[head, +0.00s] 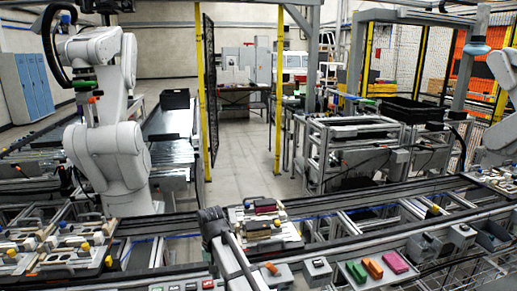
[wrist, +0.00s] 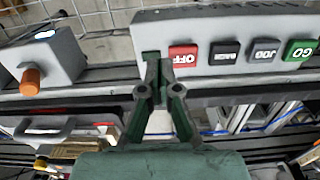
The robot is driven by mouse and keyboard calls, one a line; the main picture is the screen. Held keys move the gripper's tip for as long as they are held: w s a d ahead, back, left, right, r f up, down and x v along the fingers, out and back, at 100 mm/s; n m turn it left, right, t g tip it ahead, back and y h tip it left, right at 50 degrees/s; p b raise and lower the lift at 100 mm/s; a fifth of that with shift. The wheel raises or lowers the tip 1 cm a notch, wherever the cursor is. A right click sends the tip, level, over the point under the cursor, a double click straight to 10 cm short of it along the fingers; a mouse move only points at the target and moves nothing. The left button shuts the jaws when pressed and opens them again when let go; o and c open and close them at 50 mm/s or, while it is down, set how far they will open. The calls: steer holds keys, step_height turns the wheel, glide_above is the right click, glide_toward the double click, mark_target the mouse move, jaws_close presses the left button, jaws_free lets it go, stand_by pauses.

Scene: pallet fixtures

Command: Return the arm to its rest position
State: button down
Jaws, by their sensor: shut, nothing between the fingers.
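My gripper (wrist: 152,66) shows in the wrist view, its two dark fingers together at the tips with nothing held between them. In that view the tips lie by the left end of a grey button panel (wrist: 215,20), just left of the red OFF button (wrist: 183,57). I cannot tell whether they touch the panel or hang above it. I cannot make out my gripper with certainty in the head view.
A grey box (wrist: 50,58) with an orange knob (wrist: 30,82) stands left of the panel; the box also shows in the head view (head: 284,278). A pallet fixture (head: 291,234) sits on the conveyor. Beyond lie a white robot arm (head: 105,150) and yellow posts (head: 279,90).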

steer(key=s+d+f+m, duration=0.1)
steer(key=s+d+f, duration=0.1)
steer(key=d+f, duration=0.5)
steer(key=s+d+f, duration=0.3)
steer(key=d+f, duration=0.3)
steer(key=d, duration=0.4)
steer(key=s+d+f+m, duration=0.1)
steer(key=s+d+f, duration=1)
steer(key=d, duration=0.4)
steer(key=s+f+g, duration=0.2)
steer(key=s+f, duration=0.3)
steer(key=s, duration=0.5)
steer(key=s+f+g, duration=0.2)
steer(key=s+f, duration=0.4)
steer(key=s, duration=0.4)
steer(key=s+f+g, duration=0.3)
steer(key=s+f, duration=0.3)
steer(key=s, duration=0.4)
steer(key=shift+a+f, duration=0.2)
steer(key=shift+a, duration=0.15)
